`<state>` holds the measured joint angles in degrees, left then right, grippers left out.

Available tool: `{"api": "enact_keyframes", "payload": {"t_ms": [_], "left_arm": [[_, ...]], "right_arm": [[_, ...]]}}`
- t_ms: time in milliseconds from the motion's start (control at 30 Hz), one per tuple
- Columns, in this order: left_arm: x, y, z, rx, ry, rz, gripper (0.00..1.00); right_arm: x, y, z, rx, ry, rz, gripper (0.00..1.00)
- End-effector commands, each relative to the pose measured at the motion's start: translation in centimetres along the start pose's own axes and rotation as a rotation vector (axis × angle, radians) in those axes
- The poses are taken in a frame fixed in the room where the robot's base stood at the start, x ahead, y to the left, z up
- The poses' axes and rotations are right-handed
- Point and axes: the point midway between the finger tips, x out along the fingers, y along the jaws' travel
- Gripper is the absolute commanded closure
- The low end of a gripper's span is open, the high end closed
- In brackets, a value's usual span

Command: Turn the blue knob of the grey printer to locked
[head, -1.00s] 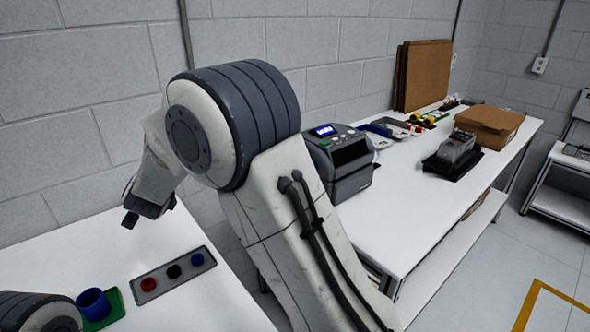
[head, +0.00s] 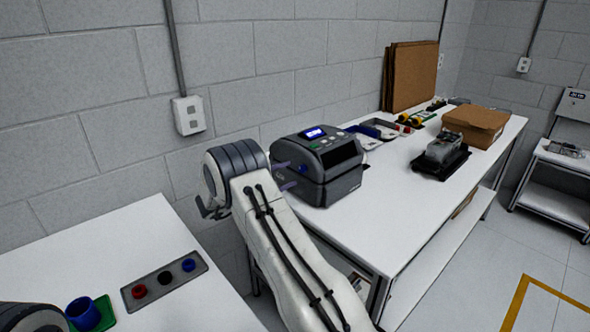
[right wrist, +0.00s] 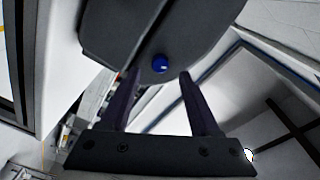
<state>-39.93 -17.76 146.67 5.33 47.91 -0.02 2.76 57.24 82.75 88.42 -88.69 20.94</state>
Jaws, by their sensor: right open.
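The grey printer (head: 318,165) stands on the near left part of the long white table, its small display lit blue. Its dark grey side (right wrist: 155,25) fills the top of the right wrist view. The round blue knob (right wrist: 160,63) sits on that side near its lower edge. My right gripper (right wrist: 159,78) is open, one finger on each side of the knob in the picture and apart from it. In the head view my right gripper (head: 289,175) points at the printer's left side, where the knob is hidden. My left gripper is out of view.
The long table (head: 400,205) also bears a black tray with a grey device (head: 441,152), a cardboard box (head: 475,125) and small parts. A nearer white table (head: 140,235) holds a blue cup (head: 82,313) and a grey strip with coloured round pieces (head: 160,292).

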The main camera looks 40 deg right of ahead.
Motion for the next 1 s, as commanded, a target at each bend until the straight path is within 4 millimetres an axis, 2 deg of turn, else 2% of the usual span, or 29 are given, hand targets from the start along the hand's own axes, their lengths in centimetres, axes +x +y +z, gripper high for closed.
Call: {"api": "enact_keyframes", "payload": {"t_ms": [33,200,367,600,667,700,767,800,1000], "left_arm": [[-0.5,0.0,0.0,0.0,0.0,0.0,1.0],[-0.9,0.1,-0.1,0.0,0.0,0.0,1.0],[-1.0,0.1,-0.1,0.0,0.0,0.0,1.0],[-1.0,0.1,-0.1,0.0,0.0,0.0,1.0],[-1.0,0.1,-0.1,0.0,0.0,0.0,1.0],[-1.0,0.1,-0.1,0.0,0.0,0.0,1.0],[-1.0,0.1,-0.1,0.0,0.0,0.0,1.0],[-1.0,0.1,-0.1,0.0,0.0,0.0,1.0],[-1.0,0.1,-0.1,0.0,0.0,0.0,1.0]], "right_arm": [[1.0,-0.1,-0.1,-0.001,0.002,0.001,0.37],[3.1,-0.1,-0.1,0.0,0.001,0.0,0.37],[3.9,0.0,0.0,0.0,-0.002,0.0,0.37],[4.0,0.0,0.0,0.0,-0.002,-0.001,0.37],[4.0,0.0,0.0,0.0,-0.002,-0.001,0.56],[4.0,0.0,0.0,0.0,-0.002,-0.001,0.72],[4.0,0.0,0.0,0.0,-0.002,-0.001,0.95],[4.0,0.0,0.0,0.0,-0.002,-0.001,1.0],[3.9,0.0,0.0,-0.007,-0.002,-0.001,1.0]]}}
